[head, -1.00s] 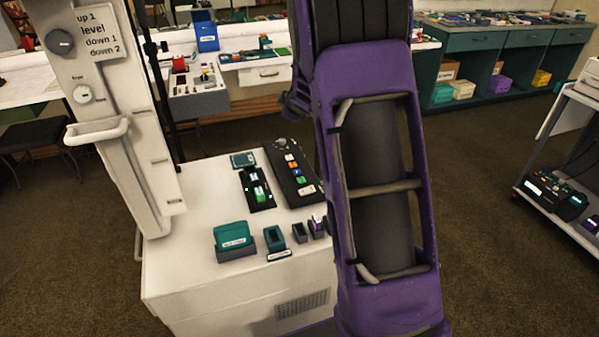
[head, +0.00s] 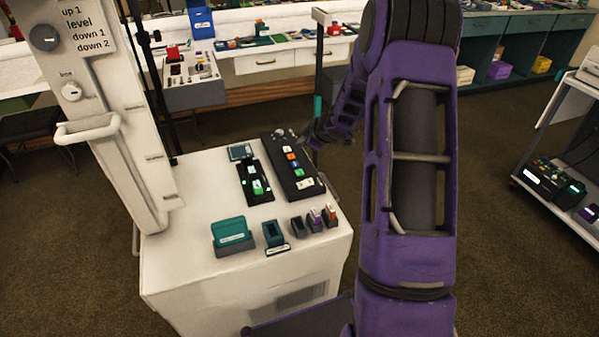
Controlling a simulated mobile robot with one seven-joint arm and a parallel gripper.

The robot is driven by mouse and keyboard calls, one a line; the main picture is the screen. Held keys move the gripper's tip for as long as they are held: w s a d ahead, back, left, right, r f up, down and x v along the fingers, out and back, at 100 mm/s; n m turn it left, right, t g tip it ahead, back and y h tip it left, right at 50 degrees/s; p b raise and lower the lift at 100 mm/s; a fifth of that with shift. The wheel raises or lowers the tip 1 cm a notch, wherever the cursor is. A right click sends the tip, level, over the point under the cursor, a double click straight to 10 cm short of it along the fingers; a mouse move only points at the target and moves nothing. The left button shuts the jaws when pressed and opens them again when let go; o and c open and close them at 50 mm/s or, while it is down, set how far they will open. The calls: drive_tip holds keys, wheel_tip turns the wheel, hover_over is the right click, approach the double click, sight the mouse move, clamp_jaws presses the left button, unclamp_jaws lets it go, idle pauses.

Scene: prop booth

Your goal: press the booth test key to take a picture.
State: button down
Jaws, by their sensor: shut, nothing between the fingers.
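A black control panel (head: 308,191) lies on top of the white cabinet, with a column of small coloured keys: white, orange, blue, green and a pale one nearest me. The labels are too small to read, so I cannot tell which is the test key. My gripper (head: 303,139) is shut and empty, small in the view, at the far right end of the panel near its grey knob (head: 279,133). Its fingertips are hard to make out, and I cannot tell whether they touch the panel.
Beside the panel are a black tray (head: 246,174) with green items and a small dark screen (head: 240,152). A teal box (head: 231,233), a teal holder (head: 273,233) and small stamps (head: 315,218) stand in front. A white column (head: 110,130) rises left. A cart (head: 560,200) stands right.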

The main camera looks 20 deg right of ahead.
drive_tip(key=b, duration=0.2)
hover_over(302, 174)
wheel_tip(302, 174, down, 8)
drive_tip(key=shift+r, duration=0.25)
drive_tip(key=shift+f+b, duration=0.65)
idle(1.4)
drive_tip(key=shift+f+b, duration=0.3)
drive_tip(key=shift+f, duration=0.1)
drive_tip(key=shift+f+b, duration=0.3)
drive_tip(key=shift+f, duration=0.1)
idle(0.4)
drive_tip(key=shift+r, duration=0.1)
drive_tip(key=shift+r+p, duration=0.75)
drive_tip(key=shift+p, duration=0.1)
